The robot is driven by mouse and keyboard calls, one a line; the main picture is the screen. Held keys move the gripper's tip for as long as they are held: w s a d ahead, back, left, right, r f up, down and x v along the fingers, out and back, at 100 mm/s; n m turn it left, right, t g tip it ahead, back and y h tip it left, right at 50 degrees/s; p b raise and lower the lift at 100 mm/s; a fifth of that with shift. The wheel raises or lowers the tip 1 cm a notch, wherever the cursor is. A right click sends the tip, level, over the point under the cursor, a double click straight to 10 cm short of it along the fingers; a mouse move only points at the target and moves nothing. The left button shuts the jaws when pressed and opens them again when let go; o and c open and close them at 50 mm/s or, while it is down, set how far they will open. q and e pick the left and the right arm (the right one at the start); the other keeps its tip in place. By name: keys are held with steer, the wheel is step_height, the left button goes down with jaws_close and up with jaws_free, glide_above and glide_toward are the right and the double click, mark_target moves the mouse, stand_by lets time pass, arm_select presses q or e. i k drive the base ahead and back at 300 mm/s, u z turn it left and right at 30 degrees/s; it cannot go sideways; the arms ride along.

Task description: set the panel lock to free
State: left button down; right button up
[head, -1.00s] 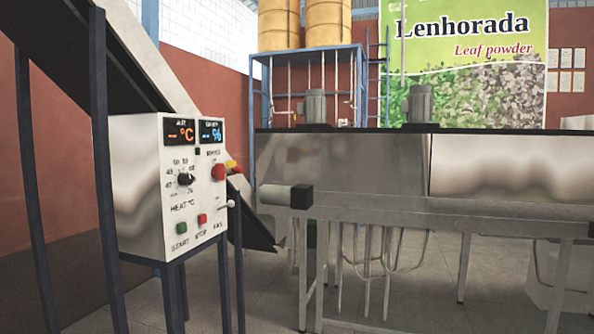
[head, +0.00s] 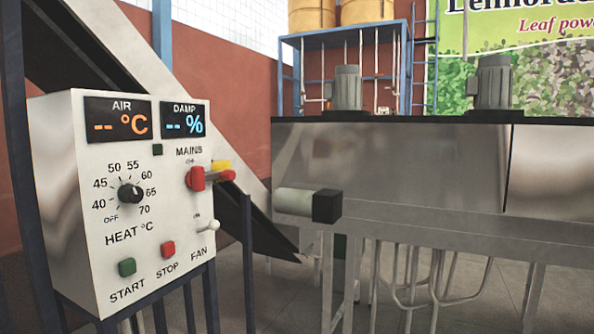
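The white control panel box (head: 150,200) stands close on the left in the head view. Its face carries an AIR display (head: 118,120) and a DAMP display (head: 185,119), both showing dashes. A black HEAT knob (head: 130,193) points toward the right of its dial. A red MAINS switch handle (head: 197,178) sits at the right, with a yellow part (head: 221,166) beside it. A green START button (head: 127,267), a red STOP button (head: 168,249) and a FAN toggle (head: 209,225) are below. I see nothing labelled as a lock. Neither gripper is in view.
A long steel machine (head: 390,180) with grey motors (head: 346,87) on top fills the right. A roller with a black end block (head: 327,206) juts out from it. A sloped conveyor (head: 170,100) runs behind the panel. Dark posts stand beside the panel.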

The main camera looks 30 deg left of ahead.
mark_target(226, 176)
steer(key=u, duration=0.45)
steer(key=i, duration=1.4)
steer(key=u, duration=1.1)
